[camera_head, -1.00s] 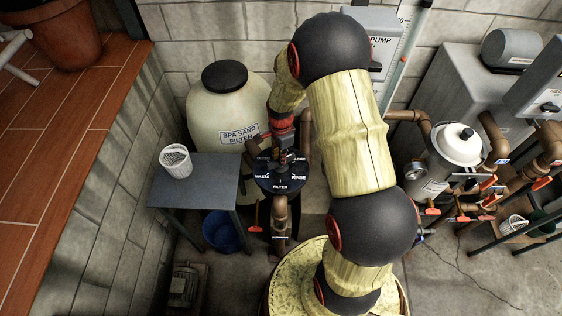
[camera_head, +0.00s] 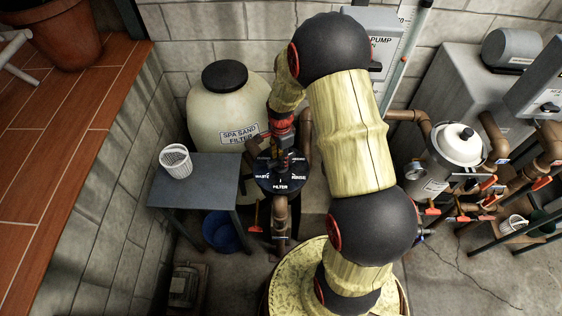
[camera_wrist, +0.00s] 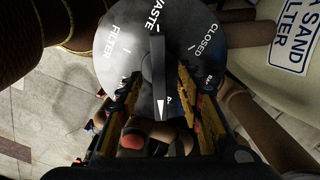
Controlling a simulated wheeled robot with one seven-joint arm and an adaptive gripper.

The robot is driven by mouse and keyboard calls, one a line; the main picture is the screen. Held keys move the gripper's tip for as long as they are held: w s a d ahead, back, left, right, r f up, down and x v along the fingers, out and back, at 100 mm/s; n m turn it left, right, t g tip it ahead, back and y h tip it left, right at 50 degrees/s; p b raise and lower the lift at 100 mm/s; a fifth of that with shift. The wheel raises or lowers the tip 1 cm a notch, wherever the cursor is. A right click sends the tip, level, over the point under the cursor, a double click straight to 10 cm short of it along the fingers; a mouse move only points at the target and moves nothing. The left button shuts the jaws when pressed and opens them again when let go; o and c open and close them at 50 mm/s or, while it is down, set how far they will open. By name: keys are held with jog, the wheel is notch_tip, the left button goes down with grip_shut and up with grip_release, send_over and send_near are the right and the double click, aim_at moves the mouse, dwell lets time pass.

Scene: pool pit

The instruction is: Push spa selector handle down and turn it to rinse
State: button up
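The round black selector dial (camera_head: 281,187) sits on top of the valve, with FILTER facing the front. The dial fills the top of the wrist view (camera_wrist: 117,58), where FILTER, WASTE and CLOSED are readable. The dark bar handle (camera_wrist: 157,75) lies across it, one end by WASTE. A white triangle marks its near end; the label there is too hidden to read. My gripper (camera_wrist: 160,92) is open, its yellow-padded fingers either side of the handle's near part with gaps showing. In the head view my gripper (camera_head: 283,160) is over the dial and hides the handle.
The spa sand filter tank (camera_head: 222,105) stands behind and left of the valve. A grey table (camera_head: 196,186) with a white basket (camera_head: 175,160) is close on the left. Brown pipes (camera_head: 280,217) run below the dial. A white canister (camera_head: 457,145) stands to the right.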

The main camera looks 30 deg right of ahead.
jog(key=shift+r, duration=0.15)
jog(key=shift+r+p, duration=2.2)
jog(key=shift+r, duration=1.15)
